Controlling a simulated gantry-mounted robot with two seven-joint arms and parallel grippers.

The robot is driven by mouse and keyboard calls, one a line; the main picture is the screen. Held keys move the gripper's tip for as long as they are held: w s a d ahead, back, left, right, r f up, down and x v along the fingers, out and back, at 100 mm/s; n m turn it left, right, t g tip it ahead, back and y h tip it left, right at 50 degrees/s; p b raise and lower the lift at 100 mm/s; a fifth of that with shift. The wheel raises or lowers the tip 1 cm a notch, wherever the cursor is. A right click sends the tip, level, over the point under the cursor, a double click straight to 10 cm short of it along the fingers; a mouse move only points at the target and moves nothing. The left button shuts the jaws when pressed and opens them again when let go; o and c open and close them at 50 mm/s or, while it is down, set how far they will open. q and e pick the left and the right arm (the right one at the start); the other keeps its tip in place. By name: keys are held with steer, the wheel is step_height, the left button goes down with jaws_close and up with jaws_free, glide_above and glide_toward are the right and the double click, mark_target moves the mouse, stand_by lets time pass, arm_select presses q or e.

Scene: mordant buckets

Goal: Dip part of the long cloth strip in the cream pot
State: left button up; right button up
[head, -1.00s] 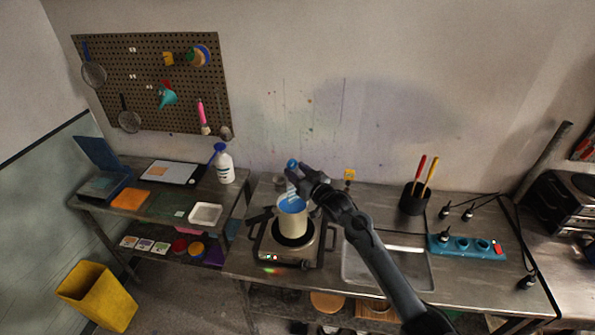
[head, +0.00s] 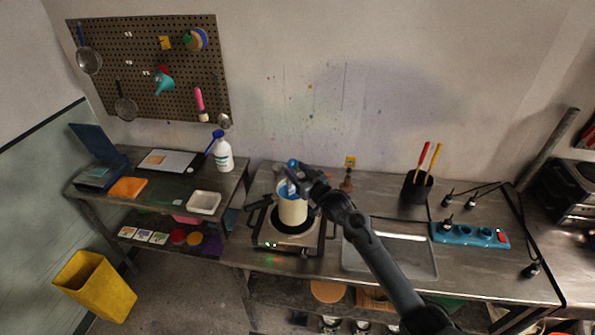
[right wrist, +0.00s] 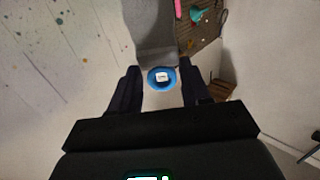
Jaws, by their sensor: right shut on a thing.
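The cream pot (head: 292,213) stands upright on a small hot plate in the head view, with blue showing inside its mouth. My right gripper (head: 296,171) is over the pot's mouth and shut on a blue, round-topped piece (head: 291,163). This piece also shows between the fingers in the right wrist view (right wrist: 162,79), with a small white patch on top. A pale blue-white strip (head: 290,187), seemingly the cloth strip, hangs below the gripper to the pot's mouth. Its lower end is hidden, and its depth inside cannot be told. My left gripper is out of view.
A black holder (head: 417,192) with red and yellow handles and a blue power strip (head: 468,234) are to the right. A white bottle (head: 223,156) and white tray (head: 204,203) are on the left table.

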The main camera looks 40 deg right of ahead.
steer(key=shift+d, duration=0.15)
steer(key=shift+d, duration=0.25)
steer(key=shift+a, duration=0.1)
steer(key=shift+a+p, duration=0.4)
steer(key=shift+a, duration=0.35)
steer(key=shift+d, duration=0.1)
steer(key=shift+d, duration=0.75)
steer(key=shift+a, duration=0.1)
